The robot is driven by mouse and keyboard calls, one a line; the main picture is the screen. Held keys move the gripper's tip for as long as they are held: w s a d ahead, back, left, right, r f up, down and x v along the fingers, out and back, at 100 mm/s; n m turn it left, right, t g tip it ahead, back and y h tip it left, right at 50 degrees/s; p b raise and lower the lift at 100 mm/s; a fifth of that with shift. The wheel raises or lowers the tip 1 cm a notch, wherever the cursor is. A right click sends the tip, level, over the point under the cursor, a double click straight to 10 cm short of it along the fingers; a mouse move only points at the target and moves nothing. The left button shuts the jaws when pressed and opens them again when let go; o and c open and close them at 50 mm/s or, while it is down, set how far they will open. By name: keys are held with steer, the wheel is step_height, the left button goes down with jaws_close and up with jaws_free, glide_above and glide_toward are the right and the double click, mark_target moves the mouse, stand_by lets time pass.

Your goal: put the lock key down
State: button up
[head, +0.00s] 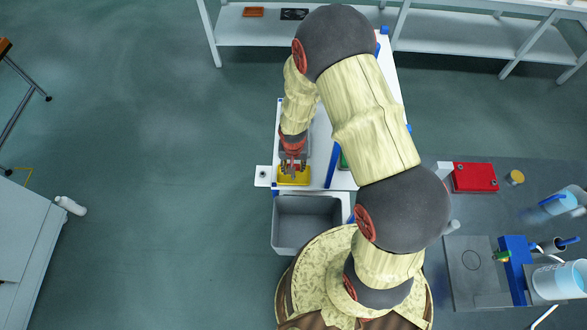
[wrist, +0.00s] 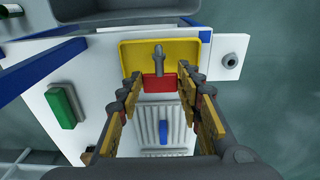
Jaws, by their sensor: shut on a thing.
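The lock key has a red head (wrist: 159,83) and a grey shaft (wrist: 159,57) with a rounded end. My gripper (wrist: 160,84) is shut on the red head, one finger on each side. The shaft points away from me over the yellow tray (wrist: 130,50). I cannot tell whether the key touches the tray floor. In the head view my gripper (head: 293,167) is over the yellow tray (head: 302,182), at the near left of the white panel. The key is not clear in that view.
A grey bin (head: 300,243) stands just in front of the tray. A white tab with a knob (wrist: 232,60) sits beside it. A ribbed plate (wrist: 146,122) with a blue handle (wrist: 163,132) and a green block (wrist: 62,108) are on the panel. A blue bar (head: 332,165) stands right of my gripper.

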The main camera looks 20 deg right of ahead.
steer(key=shift+w+d+f, duration=0.25)
steer(key=shift+w+f, duration=0.4)
steer(key=shift+f, duration=1.65)
steer(key=shift+f, duration=0.2)
steer(key=o, duration=1.2)
steer(key=shift+o, duration=0.2)
steer(key=shift+r, duration=0.1)
